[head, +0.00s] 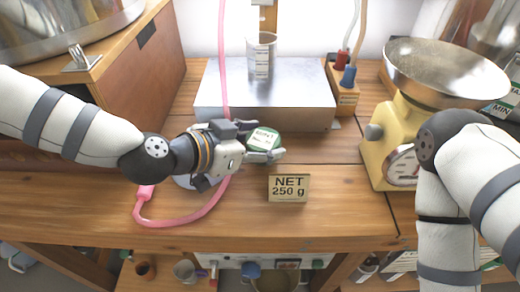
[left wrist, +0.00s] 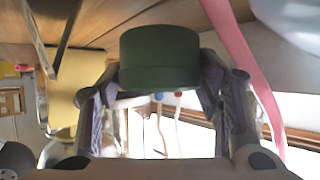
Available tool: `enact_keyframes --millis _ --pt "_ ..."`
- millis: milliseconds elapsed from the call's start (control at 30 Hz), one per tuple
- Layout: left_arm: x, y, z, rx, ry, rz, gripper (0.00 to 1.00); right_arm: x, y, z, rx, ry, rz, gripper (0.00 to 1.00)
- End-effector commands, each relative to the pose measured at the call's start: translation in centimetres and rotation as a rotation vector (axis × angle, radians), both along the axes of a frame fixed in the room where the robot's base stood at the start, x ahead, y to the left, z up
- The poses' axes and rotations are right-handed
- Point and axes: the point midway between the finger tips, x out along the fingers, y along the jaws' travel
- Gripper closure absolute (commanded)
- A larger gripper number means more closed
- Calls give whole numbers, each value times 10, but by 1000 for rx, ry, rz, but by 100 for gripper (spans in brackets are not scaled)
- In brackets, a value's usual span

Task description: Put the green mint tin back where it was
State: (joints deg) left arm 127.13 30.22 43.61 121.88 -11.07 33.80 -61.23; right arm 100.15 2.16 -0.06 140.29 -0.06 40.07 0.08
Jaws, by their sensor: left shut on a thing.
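The green mint tin (head: 264,140) has a pale label on its top and is held above the wooden bench. My left gripper (head: 262,148) is shut on it, just behind the small sign in the head view. In the left wrist view the dark green tin (left wrist: 160,58) sits between the two fingers (left wrist: 163,90). The place under the tin is partly hidden by the gripper. My right arm comes in at the right side of the head view, but its gripper is out of view.
A "NET 250 g" sign (head: 289,188) stands in front. A metal box (head: 215,95) bearing a glass beaker (head: 261,55) is behind. A yellow scale (head: 395,125) stands right. A pink hose (head: 190,219) loops across the bench near my left gripper. Bench room is clear right of the sign.

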Motion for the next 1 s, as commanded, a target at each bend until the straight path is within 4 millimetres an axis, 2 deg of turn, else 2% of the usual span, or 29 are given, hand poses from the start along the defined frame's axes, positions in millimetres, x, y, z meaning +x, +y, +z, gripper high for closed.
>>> enact_keyframes --millis 33,100,300,433,467,500,867,1000 --pt "-3 0 -20 0 18 -2 78 -5 0 -6 0 18 0 54" --pt "-2 0 -27 0 12 -1 78 -7 0 -8 0 24 1 54" --pt "-2 -1 -23 0 4 -2 78 -6 0 -6 0 19 1 54" --pt "-2 -1 -27 1 6 -1 78 -7 0 -7 0 23 1 54" --pt "-2 0 -28 2 8 -1 39 -7 0 -8 0 24 1 54" --pt "-2 0 -27 2 7 -1 33 -7 0 -7 0 23 1 54" --pt "-2 0 -21 0 4 -2 33 -5 0 -5 0 17 1 54" --pt "-14 13 -9 1 2 0 33 0 0 0 0 1 1 54"
